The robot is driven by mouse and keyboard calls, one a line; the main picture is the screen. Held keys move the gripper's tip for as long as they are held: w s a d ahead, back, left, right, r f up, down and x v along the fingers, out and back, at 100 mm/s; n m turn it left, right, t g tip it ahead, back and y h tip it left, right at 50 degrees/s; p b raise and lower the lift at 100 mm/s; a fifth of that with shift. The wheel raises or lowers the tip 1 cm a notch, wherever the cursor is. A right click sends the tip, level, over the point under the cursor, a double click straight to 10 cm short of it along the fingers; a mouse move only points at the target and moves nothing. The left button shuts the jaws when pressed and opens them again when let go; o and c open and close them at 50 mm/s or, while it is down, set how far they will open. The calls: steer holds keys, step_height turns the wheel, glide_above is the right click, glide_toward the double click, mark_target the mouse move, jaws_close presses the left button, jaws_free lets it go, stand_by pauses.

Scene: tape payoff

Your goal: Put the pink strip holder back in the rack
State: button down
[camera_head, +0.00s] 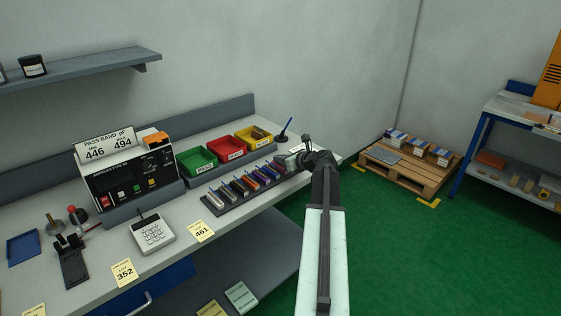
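The rack (208,205) is a dark strip on the bench with several slim coloured holders in a row, among them white, blue, purple and red ones. A reddish-pink holder (277,167) shows near the rack's right end; I cannot tell for sure whether it is the pink strip holder or how it sits. My gripper (304,150) is over the bench just right of the rack's right end. My own arm hides much of it, so its fingers and anything between them are unclear.
Green (196,160), red (227,149) and yellow (254,138) bins stand behind the rack. A pallet with boxes (408,166) is on the floor at right. The green floor between is clear.

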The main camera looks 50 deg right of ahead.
steer(key=c, duration=1.6)
jaws_free()
steer(key=shift+c, duration=0.2)
steer(key=shift+s+r+p, duration=0.2)
steer(key=shift+r+p, duration=0.1)
steer(key=shift+p, duration=0.1)
steer(key=p+v, duration=0.4)
steer(key=v, duration=0.7)
steer(key=shift+s, duration=0.35)
